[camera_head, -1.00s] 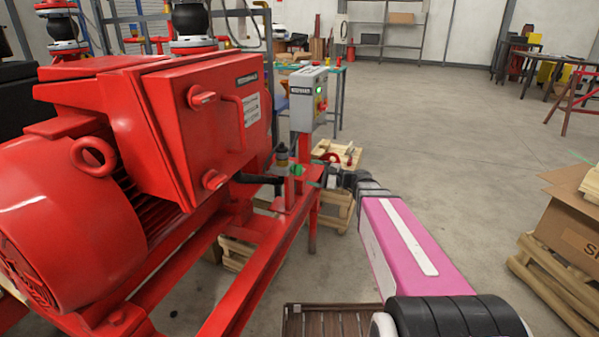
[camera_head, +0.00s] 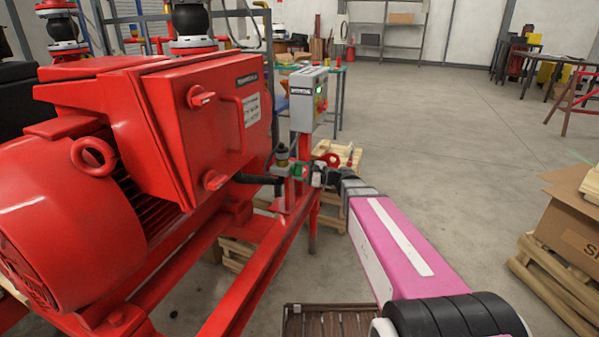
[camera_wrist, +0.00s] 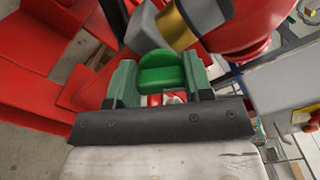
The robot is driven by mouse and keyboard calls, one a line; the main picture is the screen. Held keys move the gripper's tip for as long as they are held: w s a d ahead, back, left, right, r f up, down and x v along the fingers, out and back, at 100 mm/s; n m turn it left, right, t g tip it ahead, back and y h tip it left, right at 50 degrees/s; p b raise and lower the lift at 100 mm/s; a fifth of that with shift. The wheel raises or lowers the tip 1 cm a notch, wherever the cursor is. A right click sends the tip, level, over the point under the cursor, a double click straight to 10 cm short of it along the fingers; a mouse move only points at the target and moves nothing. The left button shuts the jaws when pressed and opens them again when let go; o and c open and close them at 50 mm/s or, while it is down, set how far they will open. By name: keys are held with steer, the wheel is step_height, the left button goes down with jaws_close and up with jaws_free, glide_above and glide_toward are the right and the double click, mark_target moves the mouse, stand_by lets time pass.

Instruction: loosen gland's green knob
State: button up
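The green knob (camera_wrist: 163,73) shows in the middle of the wrist view, a rounded green grip below a grey body with a brass ring (camera_wrist: 176,27). My gripper (camera_wrist: 160,82) has its two green-padded fingers apart, one on each side of the knob. I cannot tell whether either pad touches it. In the head view my gripper (camera_head: 312,175) reaches in from the right to the small grey fitting (camera_head: 282,158) on the red skid post. There the knob is hard to separate from the green finger pads.
A large red motor with a red box (camera_head: 190,115) fills the left. A grey control box (camera_head: 307,98) with a green light stands just behind the fitting. A wooden pallet (camera_head: 341,165) lies behind my gripper. A cardboard box (camera_head: 572,215) is at right. Open floor lies beyond.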

steer(key=shift+n, duration=0.3)
steer(key=n, duration=0.5)
steer(key=shift+f, duration=0.15)
steer(key=n, duration=0.6)
steer(key=shift+f+n, duration=0.1)
steer(key=shift+n, duration=0.2)
steer(key=n, duration=0.6)
steer(key=shift+f, duration=0.1)
steer(key=n, duration=0.5)
steer(key=shift+w+d+n, duration=0.1)
steer(key=shift+n, duration=0.3)
steer(key=o, duration=0.9)
